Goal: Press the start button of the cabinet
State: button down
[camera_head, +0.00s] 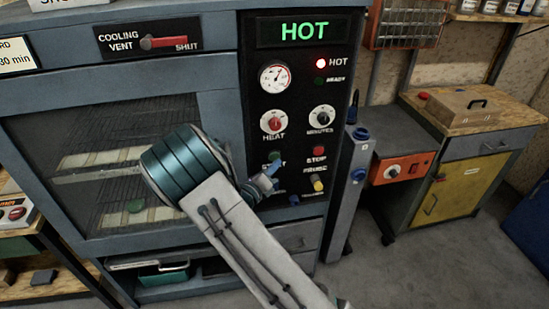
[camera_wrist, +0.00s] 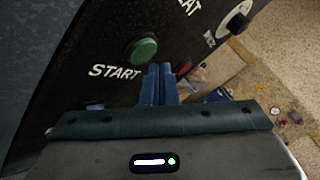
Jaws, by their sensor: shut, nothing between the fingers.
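The cabinet (camera_head: 222,65) is a blue-grey unit with a glass door and a black control panel on its right side. Its green start button shows clearly in the wrist view (camera_wrist: 141,51), above and right of the START label. In the head view the button sits low on the panel (camera_head: 274,156), just above my gripper (camera_head: 271,177). My gripper is shut and empty in front of the lower panel. In the wrist view its blue fingers (camera_wrist: 159,76) end just below and right of the button. Whether they touch the panel I cannot tell.
The panel also carries a red stop button (camera_head: 318,150), a yellow knob (camera_head: 318,184), a heat knob (camera_head: 272,122) and a minutes knob (camera_head: 321,118). The display (camera_head: 304,32) reads HOT and a red lamp (camera_head: 320,63) is lit. A grey-blue post (camera_head: 349,195) stands right of the cabinet.

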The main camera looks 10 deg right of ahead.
jog(key=shift+w, duration=0.1)
dwell(0.3)
jog(key=shift+w, duration=0.35)
dwell(0.3)
jog(key=shift+w+d+r+p, duration=0.15)
jog(key=shift+w+r+p, duration=0.2)
jog(key=shift+r, duration=0.15)
dwell(1.0)
jog(key=shift+s+f, duration=0.2)
jog(key=shift+s, duration=0.05)
jog(key=shift+s+f+p, duration=0.2)
jog(key=shift+s+p, duration=0.2)
jog(key=shift+s, duration=0.85)
jog(key=shift+s+f+p, duration=0.15)
jog(key=shift+s+p, duration=0.25)
jog(key=shift+s, duration=0.85)
